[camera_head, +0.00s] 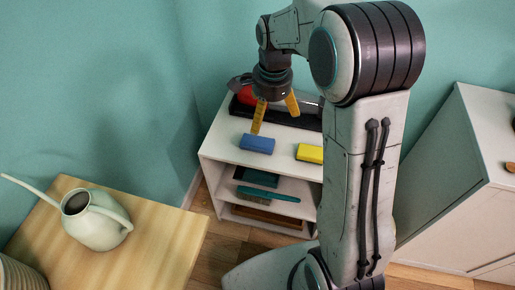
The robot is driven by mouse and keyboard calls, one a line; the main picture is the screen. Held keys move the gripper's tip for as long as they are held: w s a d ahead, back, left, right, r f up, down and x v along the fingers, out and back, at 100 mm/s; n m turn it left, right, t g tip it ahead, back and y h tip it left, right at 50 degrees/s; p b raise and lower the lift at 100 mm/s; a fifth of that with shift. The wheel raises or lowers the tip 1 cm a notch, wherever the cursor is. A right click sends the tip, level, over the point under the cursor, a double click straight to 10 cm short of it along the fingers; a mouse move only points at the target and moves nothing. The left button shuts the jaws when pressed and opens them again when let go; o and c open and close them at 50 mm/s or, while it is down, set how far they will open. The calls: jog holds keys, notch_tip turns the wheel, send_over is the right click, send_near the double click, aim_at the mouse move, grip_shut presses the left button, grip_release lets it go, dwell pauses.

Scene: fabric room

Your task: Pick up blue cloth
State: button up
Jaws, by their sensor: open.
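A folded blue cloth (257,144) lies flat on the top of a white shelf unit (222,150), near its front left. My gripper (275,117) is open, with two yellow fingers pointing down. Its left fingertip shows just above the back edge of the blue cloth in the picture. I cannot tell whether it touches the cloth. The right finger is further back and to the right. Nothing shows between the fingers.
A yellow block-like item (309,153) lies right of the cloth, partly hidden by my arm. A dark tray (243,108) and a red item (246,96) are behind. Lower shelves hold a brush (268,193). A watering can (97,221) stands on a wooden table (165,245). A white cabinet (440,215) stands right.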

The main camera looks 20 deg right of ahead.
aim_at(258, 144)
jog(key=w+f+m+b, duration=0.1)
jog(key=w+f+m, duration=0.1)
jog(key=f, duration=0.4)
jog(key=w+f+m+b, duration=0.1)
jog(key=w+f+m, duration=0.2)
jog(key=f, duration=0.3)
jog(key=w+f+m+g+b, duration=0.1)
jog(key=w+f+m+b, duration=0.1)
jog(key=w+f+m, duration=0.1)
jog(key=shift+w+a+f, duration=0.1)
jog(key=shift+w+f, duration=0.25)
jog(key=shift+f, duration=0.35)
jog(key=shift+w+a+f, duration=0.1)
jog(key=shift+w+f, duration=0.25)
jog(key=shift+f, duration=0.35)
jog(key=shift+w+f+m, duration=0.1)
jog(key=shift+f+m, duration=0.4)
jog(key=shift+f, duration=0.2)
jog(key=shift+w+f+b, duration=0.1)
jog(key=shift+f+b, duration=0.5)
jog(key=shift+f, duration=2.75)
jog(key=shift+c, duration=0.5)
jog(key=c, duration=0.9)
